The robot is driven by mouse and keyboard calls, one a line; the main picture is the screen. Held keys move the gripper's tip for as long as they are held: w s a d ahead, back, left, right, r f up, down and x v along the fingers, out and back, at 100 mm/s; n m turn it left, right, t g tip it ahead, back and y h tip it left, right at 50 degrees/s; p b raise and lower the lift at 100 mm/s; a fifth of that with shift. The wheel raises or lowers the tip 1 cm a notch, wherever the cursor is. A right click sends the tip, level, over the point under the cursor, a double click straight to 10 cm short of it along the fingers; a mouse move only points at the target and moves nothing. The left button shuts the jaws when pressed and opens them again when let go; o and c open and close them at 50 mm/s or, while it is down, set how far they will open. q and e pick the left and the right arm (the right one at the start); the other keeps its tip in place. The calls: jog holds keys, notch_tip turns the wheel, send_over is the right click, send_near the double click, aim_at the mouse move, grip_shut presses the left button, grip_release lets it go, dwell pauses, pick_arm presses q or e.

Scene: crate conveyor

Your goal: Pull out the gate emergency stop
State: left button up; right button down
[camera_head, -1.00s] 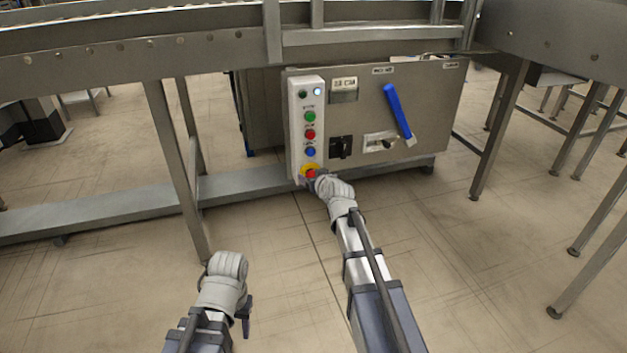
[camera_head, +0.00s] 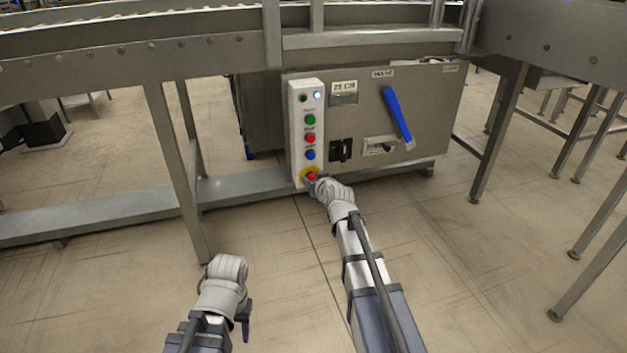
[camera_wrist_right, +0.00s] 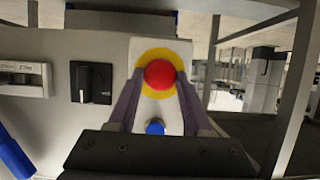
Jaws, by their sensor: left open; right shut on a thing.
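The gate emergency stop is a red mushroom button (camera_wrist_right: 159,74) on a yellow round plate, at the lower end of a white button panel (camera_head: 296,130). It also shows in the head view (camera_head: 311,176), partly covered by my right gripper. My right gripper (camera_wrist_right: 158,88) is shut on the red button, one finger on each side of it. My left gripper (camera_head: 246,322) is low in the head view, away from the panel, and holds nothing that I can see. Its fingers are mostly hidden, and it is open.
The white panel also carries green, red and blue buttons (camera_head: 310,138) above the emergency stop. A grey cabinet (camera_head: 440,110) beside it has a blue lever (camera_head: 397,115) and a black switch (camera_head: 340,151). Conveyor legs (camera_head: 178,170) stand to the left. The floor in front is clear.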

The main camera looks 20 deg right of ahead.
dwell(0.8)
jog(key=shift+s, duration=0.7)
jog(key=shift+c, duration=1.8)
grip_release()
jog(key=p+v, duration=0.3)
jog(key=v, duration=0.4)
jog(key=shift+s+r, duration=0.2)
jog(key=shift+s, duration=0.1)
